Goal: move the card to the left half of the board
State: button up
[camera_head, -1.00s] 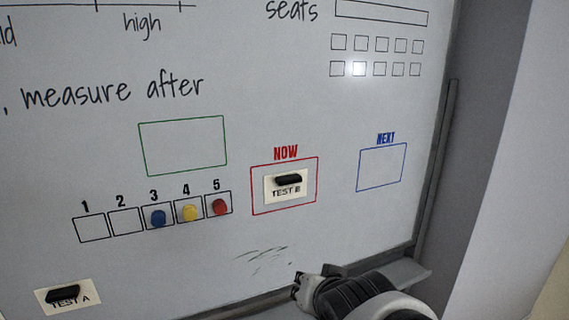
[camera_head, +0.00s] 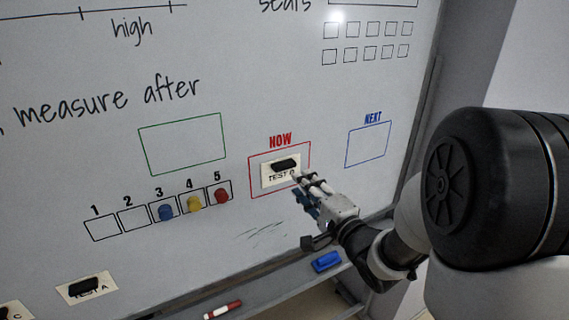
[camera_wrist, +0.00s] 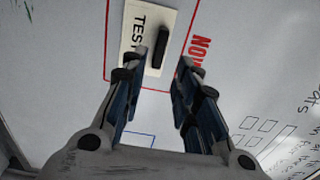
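A white card marked TEST B (camera_head: 270,178) with a black magnet (camera_head: 284,164) on it is on the whiteboard inside the red NOW box. The card also shows in the wrist view (camera_wrist: 133,40), with its black magnet (camera_wrist: 157,46). My gripper (camera_head: 302,184) is at the lower right of that card. In the wrist view my gripper (camera_wrist: 161,72) is open, its two fingers apart, with the magnet's lower end near the gap. I cannot tell whether a finger touches the card. Another card, TEST A (camera_head: 103,283), with a black magnet, is at the lower left.
Blue, yellow and red round magnets (camera_head: 194,204) sit in boxes 3 to 5. A third card (camera_head: 12,312) is cut off at the lower left corner. The tray below holds a red marker (camera_head: 222,310) and a blue eraser (camera_head: 326,261). The green box (camera_head: 182,144) and blue NEXT box (camera_head: 368,145) are empty.

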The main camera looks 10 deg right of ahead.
aim_at(287, 168)
jog(key=x, duration=0.8)
jog(key=shift+w, duration=0.1)
grip_shut()
dwell(0.9)
